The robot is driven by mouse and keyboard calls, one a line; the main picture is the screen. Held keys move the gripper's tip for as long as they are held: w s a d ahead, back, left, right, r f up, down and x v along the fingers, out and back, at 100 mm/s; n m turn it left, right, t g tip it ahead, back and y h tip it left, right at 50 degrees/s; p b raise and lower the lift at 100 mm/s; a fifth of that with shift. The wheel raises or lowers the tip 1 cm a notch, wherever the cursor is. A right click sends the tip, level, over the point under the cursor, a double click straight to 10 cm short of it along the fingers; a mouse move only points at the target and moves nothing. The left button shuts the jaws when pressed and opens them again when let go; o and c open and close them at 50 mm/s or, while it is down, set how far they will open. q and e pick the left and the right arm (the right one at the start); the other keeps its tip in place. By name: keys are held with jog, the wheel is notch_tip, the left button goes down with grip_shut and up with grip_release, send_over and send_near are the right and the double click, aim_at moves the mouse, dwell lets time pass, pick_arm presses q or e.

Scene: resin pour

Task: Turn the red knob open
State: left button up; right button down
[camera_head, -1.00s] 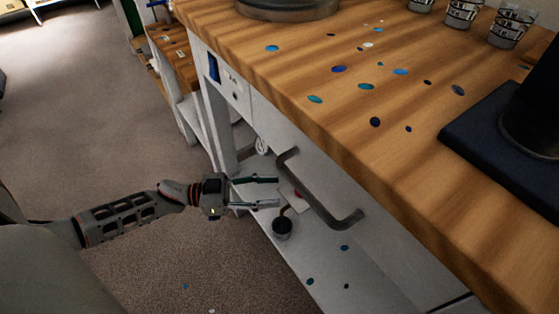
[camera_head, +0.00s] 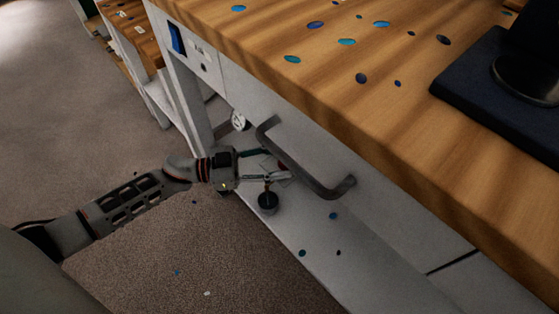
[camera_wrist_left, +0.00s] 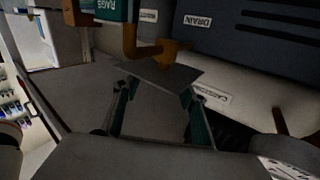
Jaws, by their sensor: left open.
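I cannot clearly make out a red knob in either current view. In the left wrist view an orange-brown bent pipe with a flared end (camera_wrist_left: 133,42) lies just beyond my fingertips, near a label reading DRAIN (camera_wrist_left: 198,20). My left gripper (camera_head: 277,165) is open beside the grey bar handle on the bench front; in the left wrist view its teal-padded fingers (camera_wrist_left: 158,92) are apart, with a flat grey piece (camera_wrist_left: 162,74) in front of them. Contact with the pipe cannot be told. My right gripper is out of view.
The grey bar handle (camera_head: 318,182) runs close to the left gripper. A small dark cup (camera_head: 268,202) stands on the white lower shelf (camera_head: 325,250). The wooden bench top (camera_head: 420,145) overhangs at the right. Carpet (camera_head: 200,245) lies open at the left.

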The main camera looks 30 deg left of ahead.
pick_arm(q)
jog(key=c, duration=1.1)
jog(key=shift+w+g, duration=0.1)
jog(key=shift+g, duration=0.2)
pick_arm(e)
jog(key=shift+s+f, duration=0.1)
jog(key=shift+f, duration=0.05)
pick_arm(q)
jog(key=shift+f+m+g+h, duration=0.1)
jog(key=shift+m+g+h, duration=0.5)
jog(key=shift+m, duration=0.1)
jog(key=shift+w+m+g+h+b, duration=0.15)
jog(key=shift+m+g+h, duration=0.3)
jog(key=shift+m+g, duration=0.55)
jog(key=shift+w+m+g+h+b, duration=0.1)
jog(key=shift+m+g+h+b, duration=0.3)
jog(key=shift+g, duration=1)
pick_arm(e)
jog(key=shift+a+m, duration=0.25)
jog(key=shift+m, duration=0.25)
pick_arm(q)
jog(key=o, duration=1.1)
